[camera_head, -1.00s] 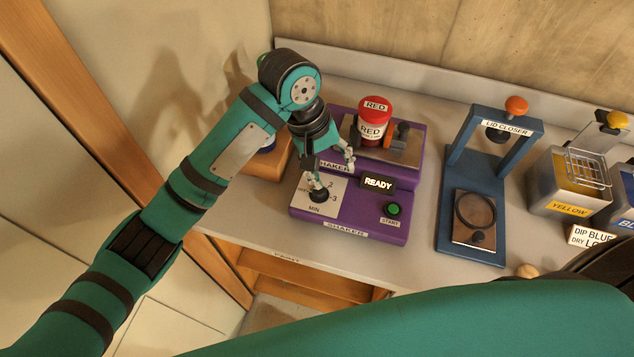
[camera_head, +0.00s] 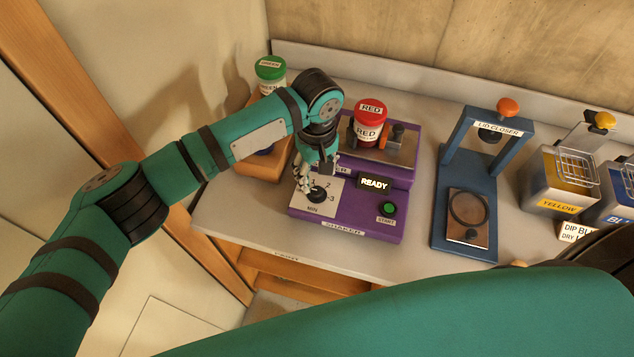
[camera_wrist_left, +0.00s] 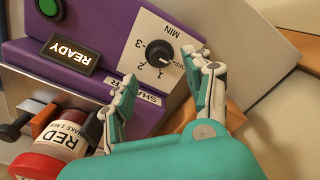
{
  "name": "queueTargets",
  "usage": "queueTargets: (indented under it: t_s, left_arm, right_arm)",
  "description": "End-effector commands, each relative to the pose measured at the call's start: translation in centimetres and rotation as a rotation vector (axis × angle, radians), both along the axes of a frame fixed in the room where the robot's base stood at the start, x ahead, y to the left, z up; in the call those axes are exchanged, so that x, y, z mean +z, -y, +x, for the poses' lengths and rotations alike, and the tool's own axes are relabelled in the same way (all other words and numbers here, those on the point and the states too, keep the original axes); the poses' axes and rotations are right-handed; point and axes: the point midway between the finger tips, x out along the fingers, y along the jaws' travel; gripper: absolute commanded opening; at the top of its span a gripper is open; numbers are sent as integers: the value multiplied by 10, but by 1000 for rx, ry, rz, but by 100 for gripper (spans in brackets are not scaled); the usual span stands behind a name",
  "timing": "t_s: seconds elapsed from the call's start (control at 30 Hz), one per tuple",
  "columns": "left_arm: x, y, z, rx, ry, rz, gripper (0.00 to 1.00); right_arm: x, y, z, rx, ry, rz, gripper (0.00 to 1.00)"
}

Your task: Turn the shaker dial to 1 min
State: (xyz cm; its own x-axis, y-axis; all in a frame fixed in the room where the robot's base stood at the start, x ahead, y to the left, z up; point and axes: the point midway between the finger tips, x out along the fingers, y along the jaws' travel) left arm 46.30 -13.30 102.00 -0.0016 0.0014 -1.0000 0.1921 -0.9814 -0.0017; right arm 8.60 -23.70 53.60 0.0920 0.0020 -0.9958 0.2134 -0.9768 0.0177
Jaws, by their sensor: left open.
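The purple shaker (camera_head: 365,222) stands on the bench with its lit READY display and green start button (camera_head: 387,208). Its black dial (camera_head: 318,194) sits on a white plate marked 1, 2, 3 and MIN; it also shows in the left wrist view (camera_wrist_left: 159,53). A pale pointer mark on the dial seems to face the small off label, but it is too small to be sure. My left gripper (camera_head: 313,182) is open and empty over the dial plate. In the left wrist view its fingers (camera_wrist_left: 167,72) are spread just short of the dial, apparently not gripping it. My right gripper is out of view.
A red-lidded jar (camera_head: 369,123) is clamped on the shaker's back. The blue lid closer (camera_head: 465,210) and the yellow tank (camera_head: 556,185) stand to the right.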

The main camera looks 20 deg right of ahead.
Motion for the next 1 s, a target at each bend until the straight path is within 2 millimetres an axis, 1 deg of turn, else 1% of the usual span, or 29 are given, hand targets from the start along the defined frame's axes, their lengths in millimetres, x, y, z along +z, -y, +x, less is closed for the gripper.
queueTargets:
  t_s: [0.03, 0.1, 0.2, 0.3, 0.5, 0.73, 0.77, 1.0]
  left_arm:
    - [-9, -1, -1, 1, -2, 4, 52]
    - [-23, 0, -1, 0, -2, 3, 52]
    - [-40, 0, 0, 0, 0, 2, 52]
    - [-52, 0, 0, 0, 0, 2, 52]
    - [-63, 0, 0, -2, 1, -1, 52]
    - [-64, 0, 0, -2, 1, -1, 52]
    - [-64, 0, 0, -2, 1, -1, 50]
    - [-64, 0, 0, -1, 1, -1, 18]
  right_arm:
    - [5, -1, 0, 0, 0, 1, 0]
    - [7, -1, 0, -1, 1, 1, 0]
    - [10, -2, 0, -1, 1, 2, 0]
    - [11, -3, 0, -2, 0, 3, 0]
    - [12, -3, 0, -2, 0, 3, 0]
    - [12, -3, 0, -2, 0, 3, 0]
    - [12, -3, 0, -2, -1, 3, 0]
    - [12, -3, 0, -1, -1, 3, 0]
